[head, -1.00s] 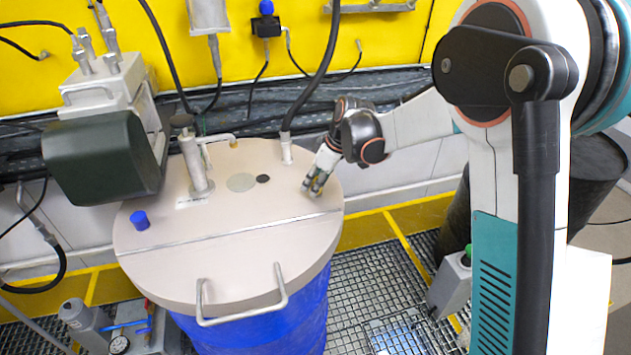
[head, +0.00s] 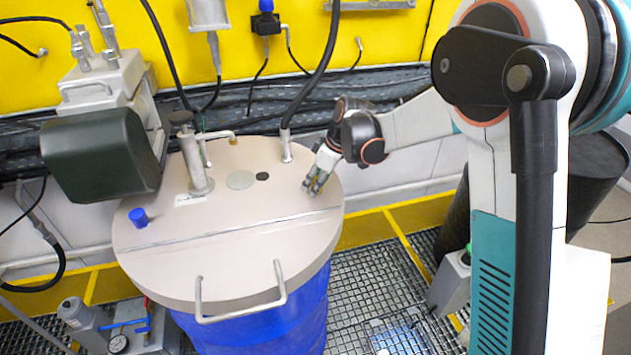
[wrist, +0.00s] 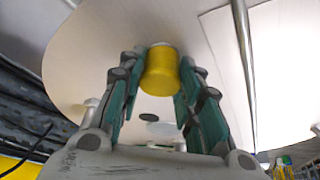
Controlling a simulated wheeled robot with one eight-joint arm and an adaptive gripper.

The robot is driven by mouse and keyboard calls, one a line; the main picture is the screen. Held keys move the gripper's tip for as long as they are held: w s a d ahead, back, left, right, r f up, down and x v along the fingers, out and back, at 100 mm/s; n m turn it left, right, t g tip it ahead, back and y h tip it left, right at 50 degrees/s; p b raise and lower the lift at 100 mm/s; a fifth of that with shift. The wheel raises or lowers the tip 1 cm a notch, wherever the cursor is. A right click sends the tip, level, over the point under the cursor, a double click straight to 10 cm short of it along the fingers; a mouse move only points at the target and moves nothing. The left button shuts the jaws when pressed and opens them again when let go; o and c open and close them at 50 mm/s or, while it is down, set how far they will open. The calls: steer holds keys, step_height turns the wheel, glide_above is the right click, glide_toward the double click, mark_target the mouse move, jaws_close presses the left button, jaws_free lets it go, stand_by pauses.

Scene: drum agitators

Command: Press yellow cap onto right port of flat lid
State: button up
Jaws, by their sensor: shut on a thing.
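The flat beige lid (head: 215,265) covers a blue drum (head: 275,325). My gripper (head: 315,184) is low at the lid's right side, fingers pointing down. In the wrist view, my gripper (wrist: 158,82) is shut on the yellow cap (wrist: 160,75), which sits between the green-grey fingers. A pale rim shows at the cap's lid-side end, close to the lid. The right port is hidden behind the cap and fingers. I cannot tell whether the cap is seated on it. In the head view the fingers hide the cap.
A blue cap (head: 139,217) stands on the lid's left side. A metal valve post (head: 196,165) and a hose fitting (head: 286,147) rise from the lid's back. A metal handle (head: 240,316) arches at the front. The lid's front half is otherwise clear.

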steer(key=shift+f, duration=0.1)
steer(key=shift+c, duration=0.4)
steer(key=o, duration=1)
steer(key=shift+o, duration=0.2)
steer(key=shift+r+p, duration=1)
steer(key=shift+r, duration=1.05)
